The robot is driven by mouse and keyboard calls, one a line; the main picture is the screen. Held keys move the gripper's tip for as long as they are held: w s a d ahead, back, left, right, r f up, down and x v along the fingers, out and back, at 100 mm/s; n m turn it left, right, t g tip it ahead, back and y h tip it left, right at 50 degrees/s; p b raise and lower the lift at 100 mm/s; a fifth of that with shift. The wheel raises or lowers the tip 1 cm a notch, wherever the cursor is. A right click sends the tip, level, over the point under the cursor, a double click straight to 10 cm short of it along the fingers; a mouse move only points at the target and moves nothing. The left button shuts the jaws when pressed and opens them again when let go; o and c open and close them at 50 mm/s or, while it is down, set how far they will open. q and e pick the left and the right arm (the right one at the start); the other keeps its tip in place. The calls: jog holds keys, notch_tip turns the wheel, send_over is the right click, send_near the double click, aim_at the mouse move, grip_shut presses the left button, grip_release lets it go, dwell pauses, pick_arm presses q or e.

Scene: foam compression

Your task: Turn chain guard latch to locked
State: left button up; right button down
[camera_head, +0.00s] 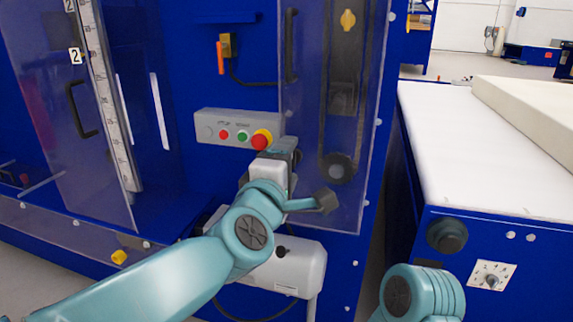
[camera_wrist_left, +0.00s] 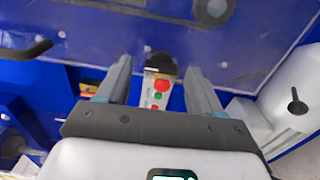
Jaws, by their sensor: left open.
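The clear chain guard (camera_head: 305,110) stands on the blue machine, with the chain and a dark sprocket (camera_head: 339,168) behind it. My left gripper (camera_head: 282,148) is at the guard's left edge, just below and right of the red emergency stop, and hides what lies behind it. In the left wrist view, the open fingers (camera_wrist_left: 162,84) point at the machine. A dark rounded piece (camera_wrist_left: 160,62) shows between them at the guard's edge; it may be the latch, but its setting and any contact cannot be told. My right gripper is out of view; only part of my right arm shows.
A grey button box (camera_head: 212,124) with an emergency stop (camera_head: 261,139) is close to my left gripper. A white motor (camera_head: 300,266) is below. An orange-handled switch (camera_head: 221,57) is above. A white-topped blue bench (camera_head: 450,150) with foam (camera_head: 535,110) stands right.

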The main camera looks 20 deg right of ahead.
pick_arm(q)
jog(key=shift+s, duration=0.1)
jog(key=v, duration=1.6)
jog(key=shift+a, duration=0.15)
